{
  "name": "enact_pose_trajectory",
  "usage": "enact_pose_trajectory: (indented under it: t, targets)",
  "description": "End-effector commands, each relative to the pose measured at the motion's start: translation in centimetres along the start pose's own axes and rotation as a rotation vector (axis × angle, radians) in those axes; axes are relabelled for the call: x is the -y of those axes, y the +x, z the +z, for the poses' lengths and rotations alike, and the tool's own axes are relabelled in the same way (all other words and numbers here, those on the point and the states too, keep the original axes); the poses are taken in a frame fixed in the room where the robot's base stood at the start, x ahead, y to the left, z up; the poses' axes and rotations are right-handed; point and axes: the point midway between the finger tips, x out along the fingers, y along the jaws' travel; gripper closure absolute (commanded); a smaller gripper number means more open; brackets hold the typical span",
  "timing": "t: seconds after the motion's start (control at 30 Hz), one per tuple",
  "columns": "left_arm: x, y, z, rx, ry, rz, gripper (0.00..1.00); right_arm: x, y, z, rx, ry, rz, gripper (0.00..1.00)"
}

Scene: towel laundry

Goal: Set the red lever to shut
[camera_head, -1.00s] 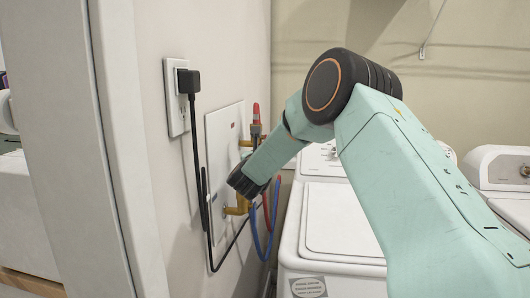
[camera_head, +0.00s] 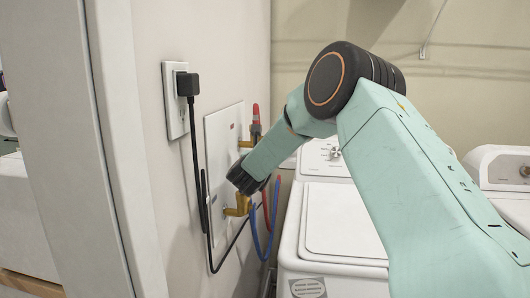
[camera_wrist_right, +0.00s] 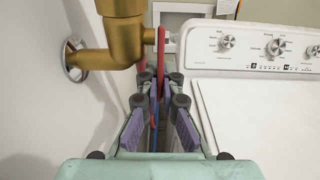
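The red lever (camera_head: 256,112) stands upright on the upper brass valve of a white wall panel in the head view. My right arm comes in from the right, and its dark wrist end hangs in front of the panel, below and left of the lever. Its fingers are not clear there. In the wrist view my right gripper (camera_wrist_right: 158,98) is open, its purple-padded fingers apart. A brass valve (camera_wrist_right: 122,42) fills the top left, above and beyond the fingers. A red curved piece shows beside it; I cannot tell whether it is lever or hose. My left gripper is not in view.
A lower brass fitting (camera_head: 238,206) and red and blue hoses (camera_head: 258,232) hang below the lever. A black cord runs from the outlet (camera_head: 176,100) down the wall. A white washer (camera_head: 335,225) stands close on the right. A wall edge is at left.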

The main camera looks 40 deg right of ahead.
Motion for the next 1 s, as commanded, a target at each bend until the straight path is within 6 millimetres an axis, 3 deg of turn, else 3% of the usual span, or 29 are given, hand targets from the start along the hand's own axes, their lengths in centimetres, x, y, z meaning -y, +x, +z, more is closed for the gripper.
enact_pose_trajectory:
  t: [0.57,1.0]
  targets:
    - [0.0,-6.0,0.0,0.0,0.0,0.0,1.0,0.0,-1.3,1.2,-0.308,0.0,0.0,1.0]
    - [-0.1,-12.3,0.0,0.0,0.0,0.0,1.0,0.0,-2.0,1.9,-0.509,0.0,0.0,1.0]
